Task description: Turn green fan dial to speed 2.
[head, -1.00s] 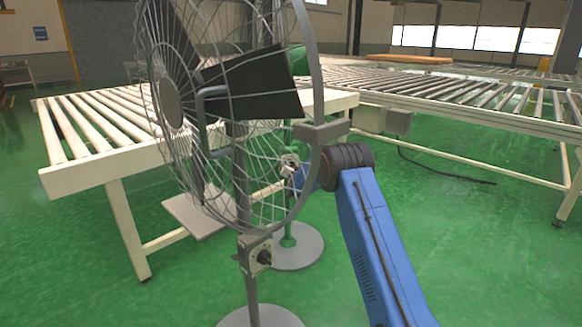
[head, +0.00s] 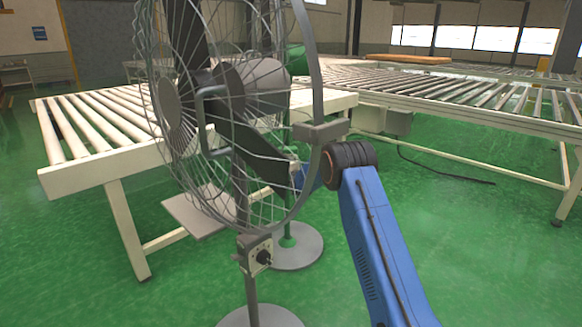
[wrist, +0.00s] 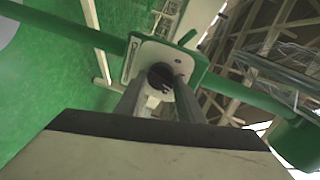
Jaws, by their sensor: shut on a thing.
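The green fan stands behind a grey fan in the head view; its green motor housing (head: 297,60) shows past the grey fan's cage. In the wrist view its green pole (wrist: 235,88) carries a pale control plate (wrist: 144,57) with a dark round dial (wrist: 160,75). My gripper (wrist: 162,84) has one finger on either side of the dial and is shut on it. The dial's pointer and number marks are too small to read. In the head view the gripper is mostly hidden behind the grey fan's cage.
The grey fan (head: 172,103) stands close in front of my arm, with its own dial box (head: 255,254) low on its pole. Roller conveyors stand at left (head: 100,180) and right (head: 500,115). A black cable (head: 445,172) lies on the green floor at right.

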